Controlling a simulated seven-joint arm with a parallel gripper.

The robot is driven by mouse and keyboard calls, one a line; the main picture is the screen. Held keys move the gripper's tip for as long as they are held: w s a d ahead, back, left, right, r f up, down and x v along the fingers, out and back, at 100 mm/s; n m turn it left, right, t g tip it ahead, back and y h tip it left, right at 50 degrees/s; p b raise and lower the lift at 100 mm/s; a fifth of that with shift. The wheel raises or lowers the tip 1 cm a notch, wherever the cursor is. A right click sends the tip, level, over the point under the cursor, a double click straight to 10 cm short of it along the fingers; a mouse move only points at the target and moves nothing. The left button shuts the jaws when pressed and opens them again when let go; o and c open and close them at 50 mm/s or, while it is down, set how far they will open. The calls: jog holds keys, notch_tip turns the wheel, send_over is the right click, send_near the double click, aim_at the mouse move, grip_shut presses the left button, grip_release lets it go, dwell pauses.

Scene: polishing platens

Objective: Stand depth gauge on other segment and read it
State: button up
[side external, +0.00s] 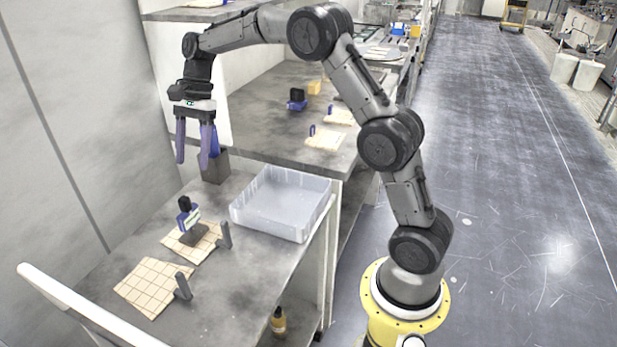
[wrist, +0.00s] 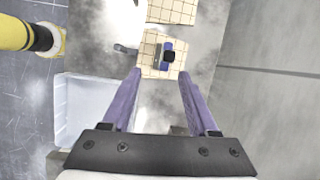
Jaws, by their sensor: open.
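The depth gauge (side external: 187,214), blue and black with a pale face and a grey foot, stands upright on the nearer-to-bin tan gridded segment (side external: 207,247). The gauge also shows from above in the wrist view (wrist: 167,52), on its segment (wrist: 150,71). The other segment (side external: 150,287) is bare in the side view and lies beyond the gauge in the wrist view (wrist: 174,10). My gripper (side external: 192,165), with purple fingers, is open and empty, above and apart from the gauge. The gauge's reading is too small to tell.
A translucent bin (side external: 283,205) stands on the bench right of the gauge. A dark grey block (side external: 215,167) with a blue item stands behind my gripper. Small grey uprights (side external: 224,235) stand by the segments. A wall is at left; a white rail (side external: 80,308) crosses the front.

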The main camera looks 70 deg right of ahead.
jog(key=s+a+r+n+t+h, duration=0.15)
jog(key=s+r+n, duration=0.25)
jog(key=s, duration=0.4)
jog(key=s+a+r+n+t+h, duration=0.15)
jog(key=s+r+n, duration=0.25)
jog(key=s, duration=0.4)
jog(key=s+f+n+t+h, duration=0.1)
jog(key=s+f+n, duration=0.3)
jog(key=s, duration=1.2)
jog(key=n+t, duration=0.1)
jog(key=n, duration=0.3)
jog(key=shift+s+a+f+n, duration=0.15)
jog(key=shift+s+a+n, duration=0.05)
jog(key=shift+s+n, duration=0.1)
